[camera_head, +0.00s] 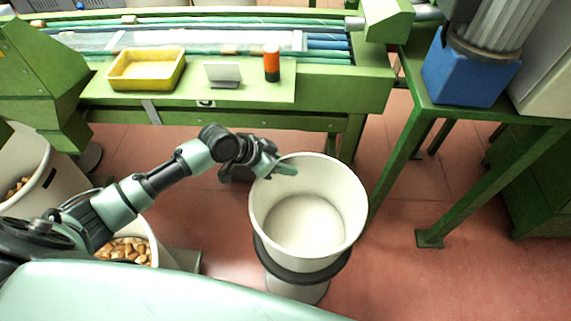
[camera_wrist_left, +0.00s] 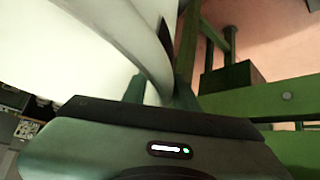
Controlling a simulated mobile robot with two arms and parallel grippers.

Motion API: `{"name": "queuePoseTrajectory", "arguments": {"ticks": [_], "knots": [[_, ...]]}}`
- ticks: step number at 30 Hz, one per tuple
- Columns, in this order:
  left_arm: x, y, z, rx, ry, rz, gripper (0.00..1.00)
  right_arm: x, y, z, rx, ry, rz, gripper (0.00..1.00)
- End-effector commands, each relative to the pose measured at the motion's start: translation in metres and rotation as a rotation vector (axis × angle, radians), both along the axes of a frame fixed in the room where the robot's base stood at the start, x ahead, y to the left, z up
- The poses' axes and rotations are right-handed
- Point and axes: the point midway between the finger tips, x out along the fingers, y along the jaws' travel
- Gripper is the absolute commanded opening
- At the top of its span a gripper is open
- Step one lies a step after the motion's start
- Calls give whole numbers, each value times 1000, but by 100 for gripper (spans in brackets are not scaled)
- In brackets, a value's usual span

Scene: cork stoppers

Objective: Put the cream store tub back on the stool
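The cream store tub (camera_head: 335,235) is upright and empty, in the middle of the head view. It is over the round stool (camera_head: 342,268), whose dark seat edge shows around the tub's lower part; I cannot tell whether its base rests flat. My left gripper (camera_head: 284,171) is at the tub's upper left rim. In the left wrist view, the tub's rim (camera_wrist_left: 142,45) runs between the two fingers (camera_wrist_left: 158,92), one on each side of the wall, and they look closed on it. My right gripper is not in view.
A green bench (camera_head: 330,92) behind holds a yellow tray (camera_head: 146,85), a small white card (camera_head: 222,72) and an orange-and-black cylinder (camera_head: 271,63). A tub of corks (camera_head: 125,248) stands at left. A green table (camera_head: 480,116) stands at right. Red floor (camera_head: 440,280) is clear at lower right.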

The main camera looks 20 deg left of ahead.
Motion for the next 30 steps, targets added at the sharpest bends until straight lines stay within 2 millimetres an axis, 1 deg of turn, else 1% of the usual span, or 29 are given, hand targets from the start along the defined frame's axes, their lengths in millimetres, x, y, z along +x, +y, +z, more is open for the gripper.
{"name": "queuePoseTrajectory", "arguments": {"ticks": [6,8,11,14,21,24,30], "knots": [[0,0,1,0,0,0,28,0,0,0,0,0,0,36],[0,0,3,-1,-1,0,28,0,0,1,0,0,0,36],[-4,5,9,2,-1,1,28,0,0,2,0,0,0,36],[-12,14,21,3,-1,0,28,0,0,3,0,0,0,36],[-35,41,59,5,1,0,28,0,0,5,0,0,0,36],[-43,49,73,5,0,-1,28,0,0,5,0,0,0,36],[-53,59,88,1,1,0,28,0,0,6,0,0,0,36]]}}
